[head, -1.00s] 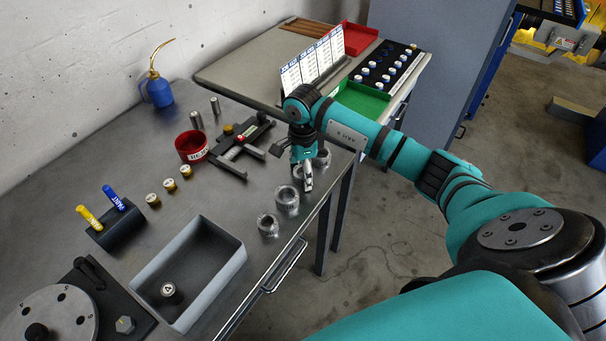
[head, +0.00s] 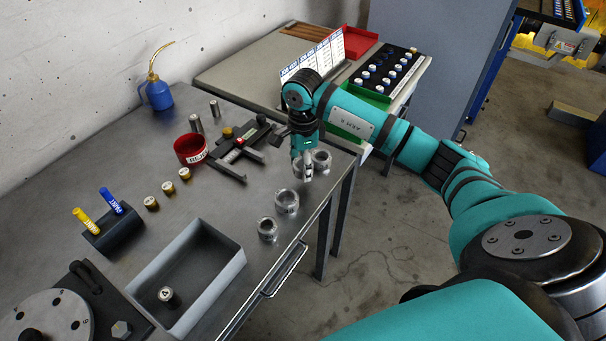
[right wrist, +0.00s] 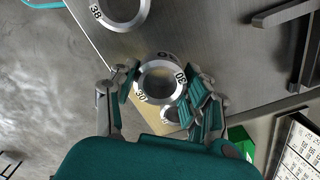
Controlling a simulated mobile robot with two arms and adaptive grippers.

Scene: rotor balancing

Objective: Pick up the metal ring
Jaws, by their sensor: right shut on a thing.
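My right gripper (head: 304,172) is at the right edge of the grey workbench, among the metal rings. In the right wrist view its fingers (right wrist: 164,84) are on both sides of a silver metal ring (right wrist: 158,101) marked 30, shut on it. In the head view this ring (head: 297,169) is partly covered by the fingers; I cannot tell whether it is clear of the bench. Another ring (head: 322,159) stands just behind it. Two more rings, a wider one (head: 286,201) and a smaller one (head: 267,229), stand nearer along the edge. My left gripper is not in view.
A black fixture (head: 238,152) and a red cup (head: 190,149) stand left of the gripper. A grey open bin (head: 238,262) is nearer. A side table (head: 235,78) with a green tray (head: 347,122) and card display (head: 318,62) lies behind.

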